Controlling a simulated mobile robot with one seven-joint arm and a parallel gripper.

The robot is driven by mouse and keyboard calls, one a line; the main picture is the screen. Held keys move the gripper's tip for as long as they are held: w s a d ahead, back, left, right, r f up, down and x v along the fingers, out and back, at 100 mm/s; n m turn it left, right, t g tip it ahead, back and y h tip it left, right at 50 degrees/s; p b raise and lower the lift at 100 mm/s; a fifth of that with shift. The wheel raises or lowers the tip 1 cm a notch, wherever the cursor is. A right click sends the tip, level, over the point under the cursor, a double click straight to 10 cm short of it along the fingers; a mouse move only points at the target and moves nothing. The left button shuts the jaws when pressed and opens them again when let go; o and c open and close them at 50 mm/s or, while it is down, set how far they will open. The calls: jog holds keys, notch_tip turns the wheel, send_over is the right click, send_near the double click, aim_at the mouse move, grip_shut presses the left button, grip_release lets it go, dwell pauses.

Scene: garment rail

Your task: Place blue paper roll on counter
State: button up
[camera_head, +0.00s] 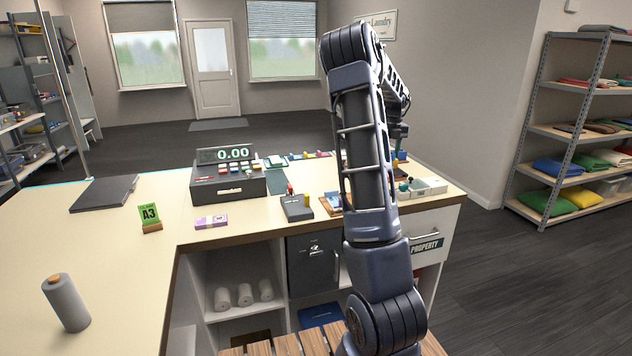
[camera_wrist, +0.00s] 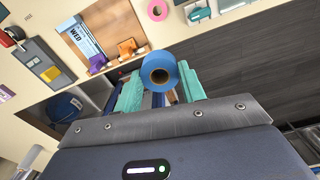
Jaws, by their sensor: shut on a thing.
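The blue paper roll (camera_wrist: 160,57) is between the two teal fingers of my gripper (camera_wrist: 161,86) in the wrist view, its round end and brown core facing the camera. My gripper is shut on it. The roll appears in front of the counter's edge and the dark floor; its height cannot be told. The cream counter (camera_head: 130,258) spans the head view, and its top also shows in the wrist view (camera_wrist: 225,32). In the head view my arm hides most of the gripper, and the roll cannot be made out.
A cash register (camera_head: 228,183), a card terminal (camera_head: 297,208) and a pale tray (camera_head: 425,187) stand along the counter. A grey roll (camera_head: 66,303) stands front left. A wooden board (camera_wrist: 108,32) and a pink roll (camera_wrist: 157,10) show in the wrist view. The left counter has bare room.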

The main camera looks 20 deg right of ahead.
jog(key=shift+s+d, duration=0.4)
jog(key=shift+d, duration=0.1)
jog(key=shift+s+d+f, duration=0.15)
jog(key=shift+d+f, duration=0.05)
notch_tip(320, 180, down, 20)
jog(key=shift+r, duration=0.25)
jog(key=shift+f, duration=0.1)
jog(key=o, duration=1)
jog(key=shift+c, duration=0.2)
